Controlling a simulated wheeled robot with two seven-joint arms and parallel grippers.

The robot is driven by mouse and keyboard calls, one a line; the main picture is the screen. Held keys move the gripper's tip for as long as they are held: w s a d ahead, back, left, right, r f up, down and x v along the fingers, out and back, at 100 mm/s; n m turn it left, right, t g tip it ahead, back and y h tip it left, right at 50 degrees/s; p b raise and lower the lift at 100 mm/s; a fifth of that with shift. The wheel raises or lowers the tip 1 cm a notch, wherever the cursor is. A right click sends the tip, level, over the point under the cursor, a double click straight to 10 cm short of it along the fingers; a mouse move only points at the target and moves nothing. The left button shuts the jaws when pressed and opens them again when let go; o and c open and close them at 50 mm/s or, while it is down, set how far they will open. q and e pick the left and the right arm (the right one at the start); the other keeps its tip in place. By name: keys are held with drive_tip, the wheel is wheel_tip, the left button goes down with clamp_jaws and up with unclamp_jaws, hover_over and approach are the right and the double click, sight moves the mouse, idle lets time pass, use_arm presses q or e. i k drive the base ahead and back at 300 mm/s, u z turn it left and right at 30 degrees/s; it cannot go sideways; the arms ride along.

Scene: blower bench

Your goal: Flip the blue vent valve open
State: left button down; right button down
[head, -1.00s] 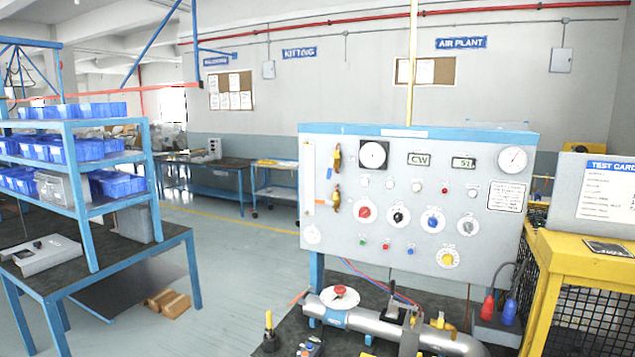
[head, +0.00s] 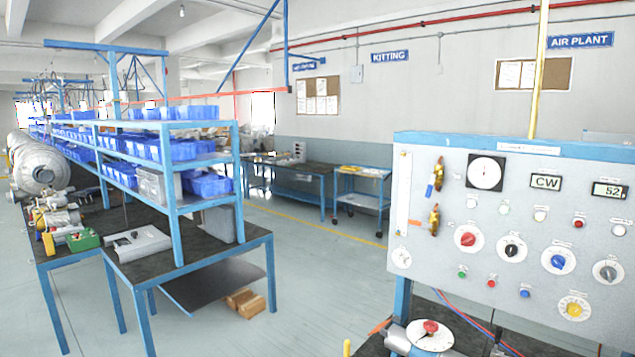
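The grey test panel (head: 480,235) stands at the right of the head view, partly cut off by the right edge. Two brass valves sit one above the other near its left side. The upper brass valve (head: 439,172) has a small blue part (head: 429,190) at its lower left, which looks like its lever, pointing roughly down. The lower brass valve (head: 434,221) has an orange part (head: 415,222) pointing left. A separate blue round knob (head: 558,261) is farther right on the panel. Neither of my grippers shows.
A bench with a pipe and red-knobbed fitting (head: 430,328) is below the panel. A blue shelf rack with blue bins (head: 207,184) and a dark-topped table (head: 200,253) stand at the left. Open floor (head: 330,290) lies between them. Carts are at the back wall.

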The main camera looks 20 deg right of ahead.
sight(429, 191)
drive_tip(key=u, duration=0.35)
drive_tip(key=i, duration=1.25)
drive_tip(key=z, duration=0.95)
drive_tip(key=i, duration=0.75)
drive_tip(key=z, duration=0.85)
